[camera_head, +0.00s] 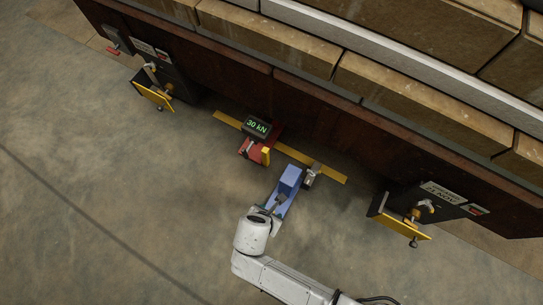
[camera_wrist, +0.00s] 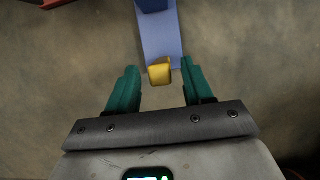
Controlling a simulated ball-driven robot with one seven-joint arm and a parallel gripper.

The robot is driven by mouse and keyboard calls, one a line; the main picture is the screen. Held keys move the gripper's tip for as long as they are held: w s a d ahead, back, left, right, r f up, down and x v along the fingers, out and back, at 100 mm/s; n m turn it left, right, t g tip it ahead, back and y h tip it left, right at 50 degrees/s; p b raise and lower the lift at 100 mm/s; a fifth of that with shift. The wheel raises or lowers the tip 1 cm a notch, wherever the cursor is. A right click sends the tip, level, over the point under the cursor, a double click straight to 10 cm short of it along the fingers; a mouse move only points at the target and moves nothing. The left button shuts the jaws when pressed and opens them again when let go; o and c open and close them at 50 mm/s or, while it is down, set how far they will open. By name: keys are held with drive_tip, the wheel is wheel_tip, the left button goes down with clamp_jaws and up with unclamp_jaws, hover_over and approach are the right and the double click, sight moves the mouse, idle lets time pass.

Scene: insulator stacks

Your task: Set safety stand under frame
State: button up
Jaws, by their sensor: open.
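A blue stand-like piece (camera_head: 290,178) with a long flat base lies on the floor in front of the dark brown frame (camera_head: 310,108). In the wrist view its blue base (camera_wrist: 161,38) runs away from me and has a yellow block (camera_wrist: 159,74) at its near end. My gripper (camera_head: 273,208) is at that near end; in the wrist view its green fingers (camera_wrist: 160,82) are open on either side of the yellow block, with visible gaps. I cannot tell which piece is the safety stand.
A red device (camera_head: 254,151) with a "30 kN" display stands left of the blue piece. A small grey piece (camera_head: 313,174) is to its right. A yellow strip (camera_head: 295,154) runs along the frame. Yellow-plated units (camera_head: 152,95) (camera_head: 404,226) flank both ends. The near floor is clear.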

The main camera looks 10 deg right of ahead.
drive_tip(key=shift+b+x, duration=0.65)
drive_tip(key=shift+x, duration=0.95)
drive_tip(key=shift+r, duration=0.1)
drive_tip(key=shift+c, duration=0.5)
clamp_jaws()
